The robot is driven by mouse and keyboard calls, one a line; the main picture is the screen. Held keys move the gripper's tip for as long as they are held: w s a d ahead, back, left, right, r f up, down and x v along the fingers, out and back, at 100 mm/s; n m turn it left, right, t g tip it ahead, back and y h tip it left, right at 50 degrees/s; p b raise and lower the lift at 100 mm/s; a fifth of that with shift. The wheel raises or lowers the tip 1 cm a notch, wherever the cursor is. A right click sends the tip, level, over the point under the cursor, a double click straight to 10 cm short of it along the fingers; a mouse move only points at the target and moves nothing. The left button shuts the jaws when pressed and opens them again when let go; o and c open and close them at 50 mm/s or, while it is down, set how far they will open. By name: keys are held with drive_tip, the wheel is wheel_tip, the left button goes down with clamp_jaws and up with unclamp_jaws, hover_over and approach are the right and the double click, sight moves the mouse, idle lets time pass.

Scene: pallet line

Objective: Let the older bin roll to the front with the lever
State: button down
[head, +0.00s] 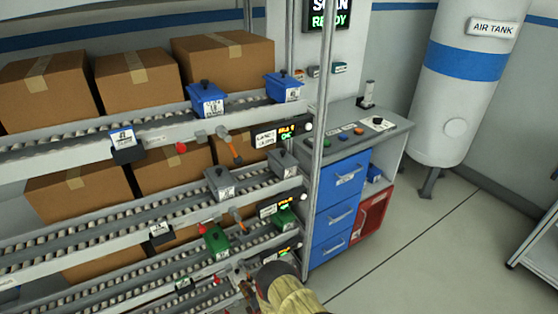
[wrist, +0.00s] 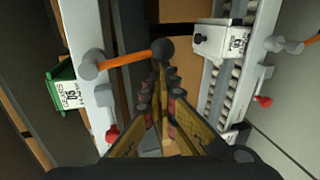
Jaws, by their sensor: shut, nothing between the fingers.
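The rack has three sloped roller lanes. Blue bins (head: 207,99) sit on the top lane, grey bins (head: 220,183) on the middle lane and green bins (head: 216,241) on the lowest lane in view. Orange-handled levers hang on the rails, one at the top (head: 230,147) and one at the middle (head: 237,218). My gripper (head: 241,272) is low, at the green lane's front rail, partly hidden by my arm. In the wrist view, its shut, empty fingers (wrist: 160,72) point at the black knob of an orange lever (wrist: 128,58); contact is unclear. A green bin (wrist: 65,95) is left.
A grey bin (wrist: 222,42) and a red knob (wrist: 263,101) on the neighbouring rail lie right of my fingers. Cardboard boxes (head: 228,60) fill the rack behind. A rack post (head: 320,130) and blue drawer cabinet (head: 340,200) stand right. Floor (head: 420,250) beyond is clear.

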drive_tip(key=p+v, duration=0.3)
drive_tip(key=v, duration=0.5)
drive_tip(key=shift+s+a, duration=0.15)
drive_tip(key=shift+a, duration=0.1)
idle(0.5)
